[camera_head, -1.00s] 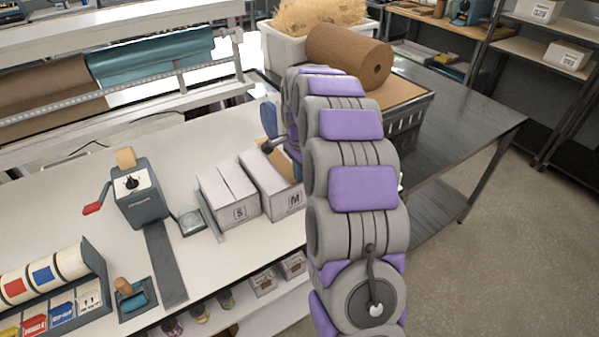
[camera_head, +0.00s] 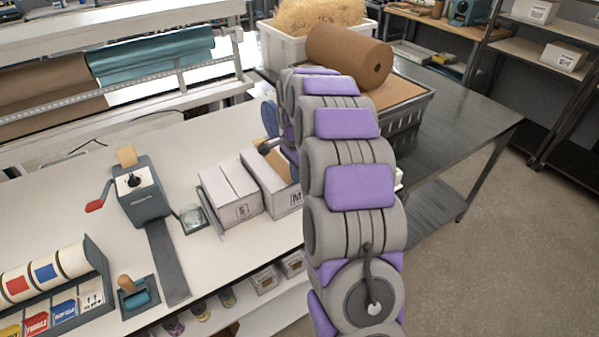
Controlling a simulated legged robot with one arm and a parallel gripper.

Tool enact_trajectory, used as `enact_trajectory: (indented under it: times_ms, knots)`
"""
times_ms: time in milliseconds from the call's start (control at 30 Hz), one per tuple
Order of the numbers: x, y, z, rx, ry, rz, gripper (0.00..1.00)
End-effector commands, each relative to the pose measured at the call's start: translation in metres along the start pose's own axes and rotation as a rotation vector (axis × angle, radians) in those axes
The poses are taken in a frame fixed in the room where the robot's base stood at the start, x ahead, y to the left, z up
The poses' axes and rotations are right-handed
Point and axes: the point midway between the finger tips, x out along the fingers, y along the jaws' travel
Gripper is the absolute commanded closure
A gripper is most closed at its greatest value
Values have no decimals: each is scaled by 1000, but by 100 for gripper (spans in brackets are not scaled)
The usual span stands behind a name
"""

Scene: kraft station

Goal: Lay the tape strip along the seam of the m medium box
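The M box (camera_head: 272,186) is a white carton with an "M" label, standing on the white bench right of the S box (camera_head: 231,190). A brown patch (camera_head: 276,158) shows at its top rear; I cannot tell whether it is the tape strip or the box's cardboard. My segmented grey and purple arm covers the box's right side. My gripper (camera_head: 268,135) is partly in view at the arm's far end, by the box's rear; its fingers are not clear and I cannot tell what it holds. A grey tape dispenser (camera_head: 143,193) with a red-handled crank stands left, with a tan piece on top.
A metal strip (camera_head: 168,262) runs forward from the dispenser.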

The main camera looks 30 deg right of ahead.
Motion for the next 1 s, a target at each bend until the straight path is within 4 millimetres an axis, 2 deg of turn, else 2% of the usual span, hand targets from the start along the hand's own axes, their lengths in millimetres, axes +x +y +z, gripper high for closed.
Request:
enact_trajectory:
  times_ms: [33,367,667,1000]
  knots:
    - [0,0,0,0,0,0,100]
    - [2,0,-8,1,-6,-1,69]
    - [-1,0,-4,0,-2,-1,69]
    - [-17,-1,-6,1,-3,-3,69]
